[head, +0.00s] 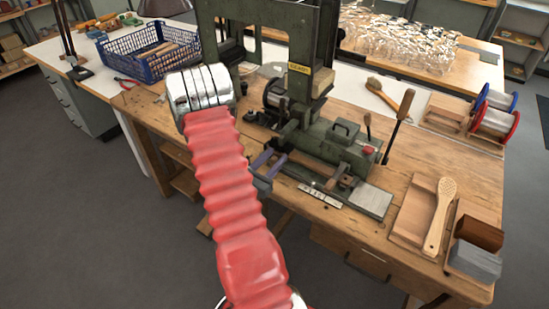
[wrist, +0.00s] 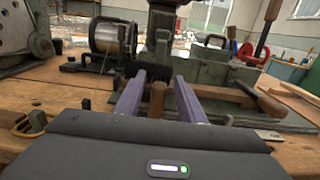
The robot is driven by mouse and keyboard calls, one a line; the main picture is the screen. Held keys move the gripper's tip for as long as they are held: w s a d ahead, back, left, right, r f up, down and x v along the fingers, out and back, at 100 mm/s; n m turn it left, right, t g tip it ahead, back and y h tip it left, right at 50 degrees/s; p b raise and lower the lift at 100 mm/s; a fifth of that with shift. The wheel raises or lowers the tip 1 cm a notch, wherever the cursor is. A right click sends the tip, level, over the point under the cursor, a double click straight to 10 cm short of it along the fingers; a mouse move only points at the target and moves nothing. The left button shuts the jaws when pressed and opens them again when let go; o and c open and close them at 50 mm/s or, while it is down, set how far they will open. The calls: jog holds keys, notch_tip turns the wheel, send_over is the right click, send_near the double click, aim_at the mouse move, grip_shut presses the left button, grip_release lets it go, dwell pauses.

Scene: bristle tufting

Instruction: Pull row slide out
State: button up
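The green tufting machine (head: 340,148) stands on the wooden bench. My gripper (head: 272,158) is at its front left side, with two purple fingers apart. In the wrist view my gripper (wrist: 160,76) is open, and a brown knob (wrist: 157,100) shows in the gap between the fingers, with space on both sides. I cannot tell how deep the knob sits between them. A second brown knob (wrist: 271,104) shows to the right, in front of a wooden strip. No label names the row slide, so I cannot tell which knob belongs to it.
A wire spool (wrist: 108,36) stands behind the fingers at left. Upright levers (head: 399,125) rise at the machine's right. A wooden brush (head: 440,215) lies further right. A blue crate (head: 150,50) stands at the back left. The bench's front edge runs below my gripper.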

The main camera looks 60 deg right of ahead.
jog(key=shift+d, duration=0.1)
jog(key=shift+c, duration=0.5)
grip_shut()
